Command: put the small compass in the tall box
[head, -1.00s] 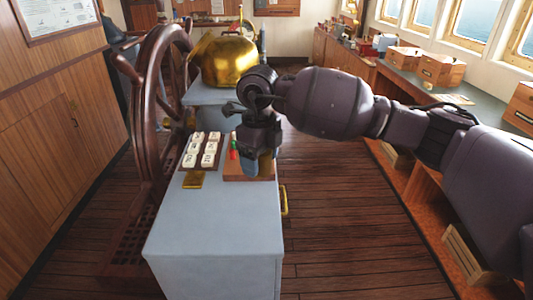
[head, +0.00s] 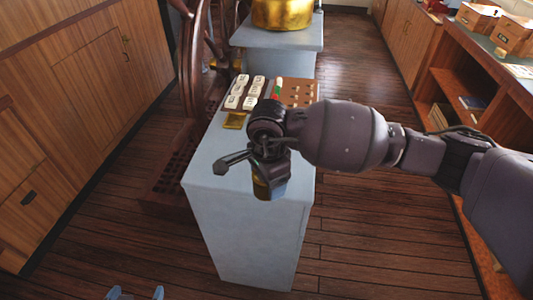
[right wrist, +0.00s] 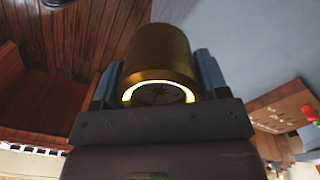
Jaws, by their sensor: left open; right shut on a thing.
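My right gripper (head: 268,188) is shut on a small brass cylinder with a dial face, the small compass (right wrist: 160,55). In the right wrist view the compass sits between the two fingers, and its dial faces the palm. In the head view only a brass sliver of it shows in the jaws, near the front part of the grey pedestal top (head: 222,160). My left gripper (head: 135,293) is open and empty at the bottom edge, only its fingertips showing. Cardboard boxes (head: 512,34) stand on the right counter; I cannot tell whether one is the tall box.
A tray of white blocks (head: 245,92), a brass plate (head: 235,120) and a wooden peg board (head: 298,93) lie on the pedestal. A dark ship's wheel (head: 192,60) stands at its left. A large brass vessel (head: 283,14) is behind. Floor is clear right of the pedestal.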

